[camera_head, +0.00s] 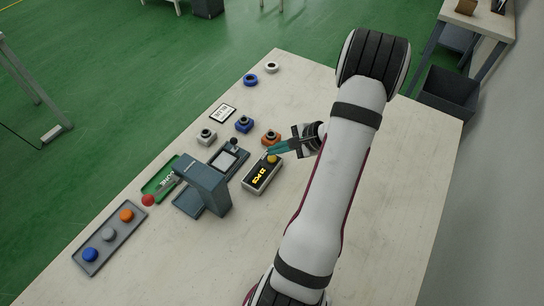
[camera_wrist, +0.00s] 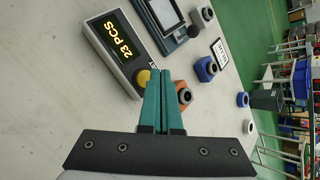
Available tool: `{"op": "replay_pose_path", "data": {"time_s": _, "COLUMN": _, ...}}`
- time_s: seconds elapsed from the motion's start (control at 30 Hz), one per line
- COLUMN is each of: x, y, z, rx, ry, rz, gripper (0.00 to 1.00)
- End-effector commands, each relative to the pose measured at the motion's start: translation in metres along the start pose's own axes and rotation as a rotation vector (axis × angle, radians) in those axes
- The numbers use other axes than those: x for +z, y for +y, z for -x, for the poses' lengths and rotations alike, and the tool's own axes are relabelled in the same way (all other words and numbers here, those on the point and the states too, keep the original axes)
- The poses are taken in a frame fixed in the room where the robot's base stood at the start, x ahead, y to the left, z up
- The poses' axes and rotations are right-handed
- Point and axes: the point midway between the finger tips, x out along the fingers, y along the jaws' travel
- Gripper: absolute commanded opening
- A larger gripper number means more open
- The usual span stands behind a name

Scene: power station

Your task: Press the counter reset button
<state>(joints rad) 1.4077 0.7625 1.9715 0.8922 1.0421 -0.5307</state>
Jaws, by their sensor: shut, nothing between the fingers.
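The counter (camera_head: 262,175) is a light box with a dark display on the table, and it also shows in the wrist view (camera_wrist: 117,52), where the display reads "23 PCS". Its round yellow button (camera_wrist: 143,76) sits at one end of its top face, and it shows in the head view (camera_head: 272,159). My gripper (camera_head: 270,152) has teal fingers, closed together and empty. In the wrist view the fingertips (camera_wrist: 165,72) appear just right of the yellow button. I cannot tell whether they touch it.
A grey-blue press-like device (camera_head: 205,185) with a red knob (camera_head: 148,200) stands left of the counter. A tray (camera_head: 108,237) with coloured pieces lies front left. Free table lies in front of the counter.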

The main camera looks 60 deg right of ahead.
Motion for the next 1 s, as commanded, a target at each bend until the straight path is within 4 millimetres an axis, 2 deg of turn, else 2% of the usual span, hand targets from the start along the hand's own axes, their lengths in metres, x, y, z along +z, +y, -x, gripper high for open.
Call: {"op": "replay_pose_path", "data": {"time_s": 1.0, "x": -0.0060, "y": 0.0058, "z": -0.0079, "rx": 0.000, "ry": 0.000, "rz": 0.000, "gripper": 0.00}}
